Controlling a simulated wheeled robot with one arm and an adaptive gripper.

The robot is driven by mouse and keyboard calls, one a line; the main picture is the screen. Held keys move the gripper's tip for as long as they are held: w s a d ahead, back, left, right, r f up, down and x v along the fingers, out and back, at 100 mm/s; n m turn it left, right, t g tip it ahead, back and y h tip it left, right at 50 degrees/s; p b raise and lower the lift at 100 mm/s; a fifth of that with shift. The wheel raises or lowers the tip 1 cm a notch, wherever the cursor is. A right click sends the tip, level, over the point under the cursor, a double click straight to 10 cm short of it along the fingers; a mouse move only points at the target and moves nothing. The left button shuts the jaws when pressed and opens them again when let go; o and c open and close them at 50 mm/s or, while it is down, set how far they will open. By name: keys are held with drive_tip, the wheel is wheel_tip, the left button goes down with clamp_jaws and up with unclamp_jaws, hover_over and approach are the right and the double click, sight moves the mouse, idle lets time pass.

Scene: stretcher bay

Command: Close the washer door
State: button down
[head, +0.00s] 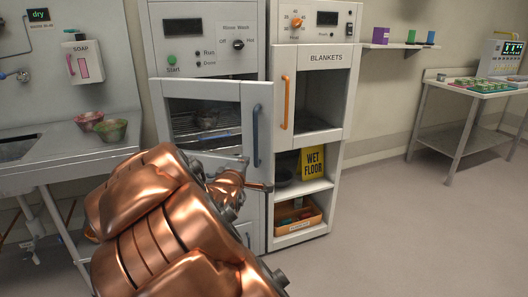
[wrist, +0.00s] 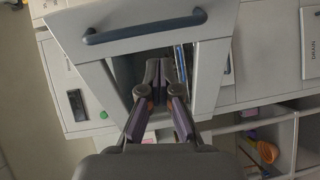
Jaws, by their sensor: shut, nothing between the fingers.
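The washer (head: 203,25) is a pale grey cabinet with a display and a green start button. Its door (head: 240,112) has a window and a blue handle (head: 256,135) on the right, and stands partly open, swung out from the body. A rack with a bowl (head: 207,116) shows through the window. My gripper (head: 264,187) is just below the handle in the head view; contact cannot be told. In the wrist view, its fingers (wrist: 165,75) are shut and empty, in front of the door's window area, with the handle (wrist: 145,26) above them. My copper arm hides the washer's lower part.
A blanket cabinet (head: 326,85) with an orange handle stands right beside the washer, over shelves with a yellow wet-floor sign (head: 312,162). A sink counter (head: 60,143) with two bowls is at left. Floor at right is clear up to a metal table (head: 470,93).

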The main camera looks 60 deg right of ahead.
drive_tip(key=s+d+h, duration=0.1)
drive_tip(key=s+d, duration=0.1)
drive_tip(key=p, duration=0.2)
approach(266, 136)
drive_tip(key=shift+g+h, duration=0.3)
drive_tip(key=x, duration=0.7)
drive_tip(key=shift+w+f, duration=0.2)
drive_tip(key=shift+f, duration=0.05)
drive_tip(key=shift+w+d, duration=0.1)
